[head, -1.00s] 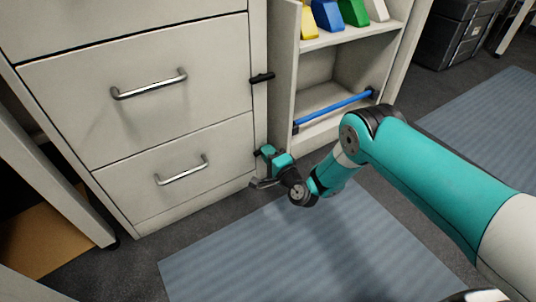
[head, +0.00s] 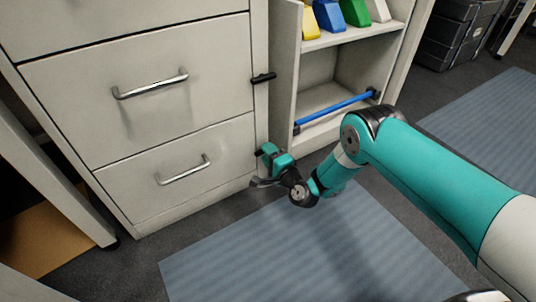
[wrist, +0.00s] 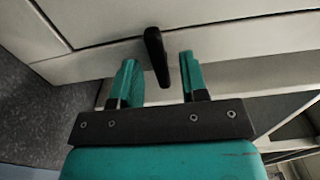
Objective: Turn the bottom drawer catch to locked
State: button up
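The bottom drawer (head: 140,165) is shut, with a silver bar handle (head: 183,171). Its catch is a slim black lever (wrist: 156,55) in the wrist view, lying across the seam beside the drawer front, slightly tilted in that picture. My gripper (wrist: 160,72) is open, with one teal finger on each side of the lever and visible gaps between them. The lever's near end reaches between the fingertips; I see no clear contact. In the head view my gripper (head: 266,166) is at the cabinet's right post by the bottom drawer and largely hides the catch there.
A similar black catch (head: 263,78) lies roughly level beside the drawer above. To the right is an open shelf (head: 325,90) with a blue bar (head: 335,109) across its lower front. A blue-grey mat (head: 310,245) covers the clear floor in front.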

jog(key=shift+s+d, duration=0.1)
jog(key=p+v, duration=1.7)
jog(key=p, duration=0.3)
jog(key=shift+s, duration=0.1)
